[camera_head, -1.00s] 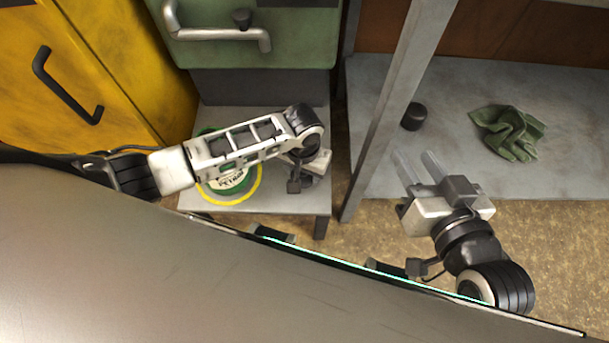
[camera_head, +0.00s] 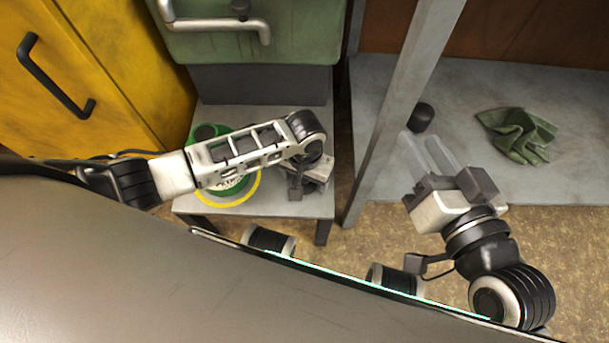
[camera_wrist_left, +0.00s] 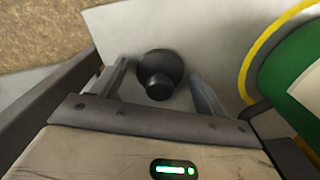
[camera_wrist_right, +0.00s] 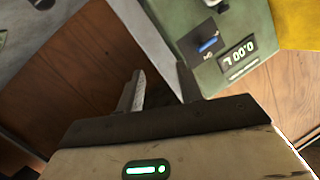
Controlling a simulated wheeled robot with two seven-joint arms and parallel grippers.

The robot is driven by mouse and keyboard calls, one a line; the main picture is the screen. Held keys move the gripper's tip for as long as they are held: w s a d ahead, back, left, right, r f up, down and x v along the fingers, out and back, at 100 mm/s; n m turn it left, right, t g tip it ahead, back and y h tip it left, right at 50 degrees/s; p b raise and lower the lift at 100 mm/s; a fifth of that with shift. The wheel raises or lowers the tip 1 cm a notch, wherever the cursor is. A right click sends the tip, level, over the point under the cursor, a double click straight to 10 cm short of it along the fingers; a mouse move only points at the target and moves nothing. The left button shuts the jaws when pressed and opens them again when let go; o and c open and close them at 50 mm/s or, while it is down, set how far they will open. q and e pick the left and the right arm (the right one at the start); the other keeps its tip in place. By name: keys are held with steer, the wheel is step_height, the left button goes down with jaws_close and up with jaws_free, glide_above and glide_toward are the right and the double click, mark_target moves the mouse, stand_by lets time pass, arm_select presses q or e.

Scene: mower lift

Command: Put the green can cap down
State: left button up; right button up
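The green can (camera_head: 243,183) with a yellow ring stands on a small grey table and is partly covered by my left arm. Its green side also shows at the right of the left wrist view (camera_wrist_left: 288,68). A dark round cap with a raised knob (camera_wrist_left: 160,75) is on the grey surface, between the fingers of my left gripper (camera_wrist_left: 160,82). Gaps show on both sides of the cap. My left gripper (camera_head: 315,175) hides the cap in the head view. My right gripper (camera_head: 432,152) is open and empty, near the post.
The small grey table (camera_head: 245,212) has a green cabinet with a handle (camera_head: 225,24) behind it. A metal post (camera_head: 400,95) stands between it and the right bench (camera_head: 400,180), which holds a black cylinder (camera_head: 419,117) and green gloves (camera_head: 518,134). A yellow cabinet (camera_head: 110,70) is at left.

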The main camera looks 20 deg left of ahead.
arm_select(q)
steer(key=shift+r, duration=0.25)
step_height(320, 180, up, 12)
steer(key=p, duration=0.6)
arm_select(e)
steer(key=shift+s+d+f+n+g+h, duration=0.1)
steer(key=shift+d+f+n+g+h, duration=0.2)
steer(key=shift+d+f+g+h, duration=0.25)
steer(key=shift+s+d+f+n+g+h, duration=0.1)
steer(key=shift+d+f+n+g+h, duration=0.25)
steer(key=shift+f+g+h, duration=0.25)
steer(key=shift+f, duration=0.1)
